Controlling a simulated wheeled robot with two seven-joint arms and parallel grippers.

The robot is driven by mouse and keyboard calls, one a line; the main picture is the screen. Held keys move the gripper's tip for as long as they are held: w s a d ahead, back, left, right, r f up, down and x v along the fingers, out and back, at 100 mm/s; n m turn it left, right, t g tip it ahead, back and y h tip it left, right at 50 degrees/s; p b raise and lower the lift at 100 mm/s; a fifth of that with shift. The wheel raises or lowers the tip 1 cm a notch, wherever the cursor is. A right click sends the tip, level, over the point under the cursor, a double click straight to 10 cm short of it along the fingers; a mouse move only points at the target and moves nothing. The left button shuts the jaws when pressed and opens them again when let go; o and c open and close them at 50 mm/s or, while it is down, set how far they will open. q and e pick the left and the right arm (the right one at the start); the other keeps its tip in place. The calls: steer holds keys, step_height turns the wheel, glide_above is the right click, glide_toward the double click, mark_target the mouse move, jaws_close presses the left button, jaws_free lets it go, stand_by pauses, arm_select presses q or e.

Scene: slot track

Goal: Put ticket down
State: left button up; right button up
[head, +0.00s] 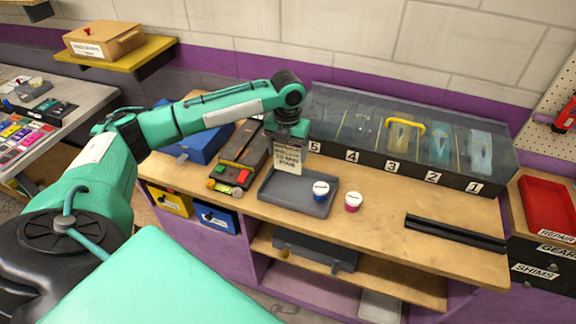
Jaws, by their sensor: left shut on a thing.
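The ticket (287,157) is a small cream card with dark printed lines. It hangs upright from my left gripper (287,138), which is shut on its upper edge. The ticket is in front of the back left part of a grey tray (268,197) on the wooden workbench (380,208). Whether its lower edge touches anything I cannot tell. My right gripper is not in the head view.
A clear-covered track case (400,140) with numbered lanes stands behind. A black rail (455,233) lies at the right. Bench between is clear.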

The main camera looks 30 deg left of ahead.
mark_target(288, 169)
arm_select(q)
step_height(288, 169, down, 4)
steer(key=shift+r+p, duration=0.25)
steer(key=shift+p, duration=0.05)
step_height(288, 169, down, 3)
steer(key=shift+f+p, duration=0.15)
steer(key=shift+p, duration=0.4)
steer(key=shift+f, duration=0.5)
steer(key=o, duration=1)
steer(key=shift+f, duration=0.1)
step_height(288, 169, up, 11)
steer(key=b, duration=0.4)
steer(key=shift+r, duration=0.65)
